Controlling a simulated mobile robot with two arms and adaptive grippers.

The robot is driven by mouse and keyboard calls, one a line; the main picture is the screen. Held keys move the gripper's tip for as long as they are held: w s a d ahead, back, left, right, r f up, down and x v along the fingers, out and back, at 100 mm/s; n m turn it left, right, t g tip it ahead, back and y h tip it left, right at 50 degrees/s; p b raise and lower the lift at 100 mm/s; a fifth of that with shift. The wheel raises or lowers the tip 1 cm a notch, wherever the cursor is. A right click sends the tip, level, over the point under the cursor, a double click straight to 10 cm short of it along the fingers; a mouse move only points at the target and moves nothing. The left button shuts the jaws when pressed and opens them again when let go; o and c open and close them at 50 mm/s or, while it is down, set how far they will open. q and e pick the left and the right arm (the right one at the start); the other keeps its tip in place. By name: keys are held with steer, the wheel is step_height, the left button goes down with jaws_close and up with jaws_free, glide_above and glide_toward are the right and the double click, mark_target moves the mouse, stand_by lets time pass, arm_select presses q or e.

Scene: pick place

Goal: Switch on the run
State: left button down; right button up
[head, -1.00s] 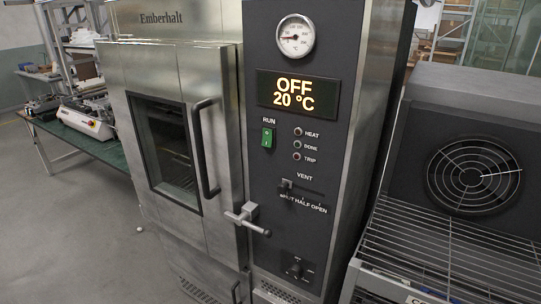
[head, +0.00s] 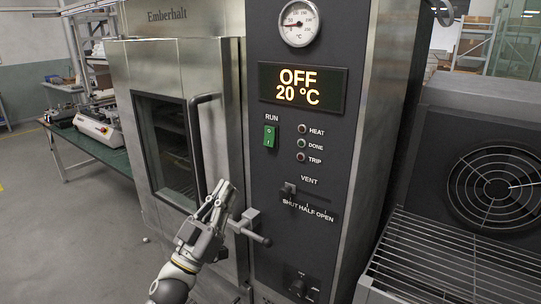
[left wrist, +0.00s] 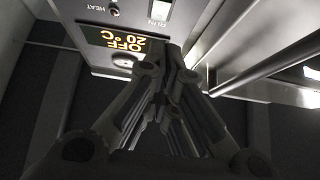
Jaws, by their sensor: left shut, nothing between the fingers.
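The green RUN rocker switch (head: 269,136) sits on the dark control panel of the Emberhalt oven, below the display (head: 303,88), which reads OFF 20 °C. My left gripper (head: 223,190) is shut and empty, in front of the door, below and left of the switch and apart from it. In the left wrist view the shut fingers (left wrist: 168,62) point toward the panel, with the display (left wrist: 118,40) upside down and the RUN label (left wrist: 157,22) near the top edge. The switch is partly cut off there. My right gripper is not in view.
The door handle (head: 204,145) and the door latch lever (head: 250,227) stick out close to my left gripper. The vent slider (head: 289,188) is at the SHUT end. A wire rack (head: 440,255) and a fan unit (head: 470,130) stand at the right.

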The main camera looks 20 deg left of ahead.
arm_select(q)
steer(key=shift+s+d+r+h, duration=0.2)
steer(key=shift+r+h, duration=0.1)
steer(key=shift+r, duration=0.2)
steer(key=shift+a, duration=0.1)
steer(key=p, duration=0.4)
glide_toward(269, 132)
step_height(269, 132, up, 4)
steer(key=w, duration=0.2)
steer(key=w+d+f, duration=0.1)
steer(key=shift+w+d, duration=0.1)
steer(key=shift+w, duration=0.1)
steer(key=shift+f, duration=0.1)
